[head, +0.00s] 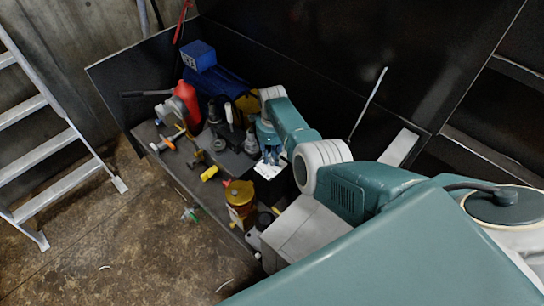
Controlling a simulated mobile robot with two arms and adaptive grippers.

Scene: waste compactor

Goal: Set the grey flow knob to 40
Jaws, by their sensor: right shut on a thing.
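My right arm reaches in from the right, and its gripper (270,161) is small and far off above the cluttered bench. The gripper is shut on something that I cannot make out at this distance. A pale plate-like part shows right at its fingertips. I cannot pick out the grey flow knob or its scale for certain; the gripper and arm may hide it. No number or pointer can be read. My left gripper is not in view.
The dark bench holds a red canister (187,98), a blue box (199,56), a yellow-brown container (240,194) and several tools. A black panel (330,70) stands behind. A ladder (45,140) leans at left. The floor (130,240) at lower left is mostly clear.

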